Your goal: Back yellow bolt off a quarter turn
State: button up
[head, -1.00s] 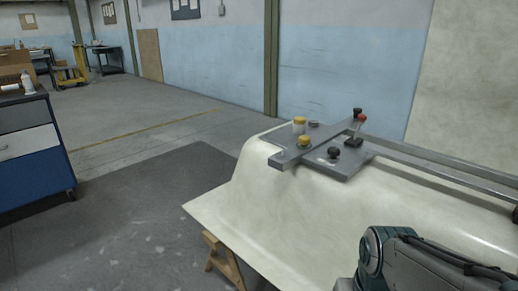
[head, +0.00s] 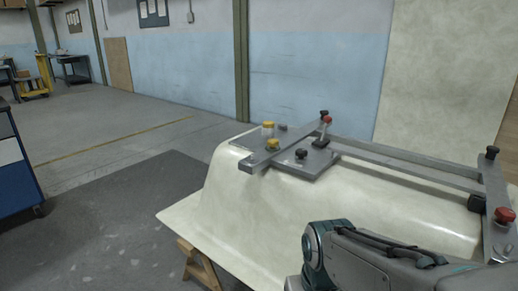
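A yellow-capped bolt (head: 273,144) stands on the grey metal bar (head: 285,146) of a fixture, at the near left part of the clamp plate (head: 315,160). A second yellow cap tops a pale cylinder (head: 268,130) just behind it. The fixture rests on top of an upturned cream bathtub shell (head: 235,205). Part of my arm shows at the lower right, in front of the shell and well short of the bolt. My gripper is outside the picture. How far the bolt is screwed in cannot be told.
Black knobs (head: 301,153) and a red-tipped lever (head: 327,120) stand on the fixture. Long rails run right to a crossbar with a red knob (head: 504,215). A wooden trestle (head: 198,262) supports the shell. A blue cabinet (head: 15,165) stands at far left. Floor left of the shell is clear.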

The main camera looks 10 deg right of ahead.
aim_at(273, 144)
jog(key=k, duration=0.65)
jog(key=u, duration=0.55)
jog(key=i, duration=1.15)
jog(key=z, duration=0.3)
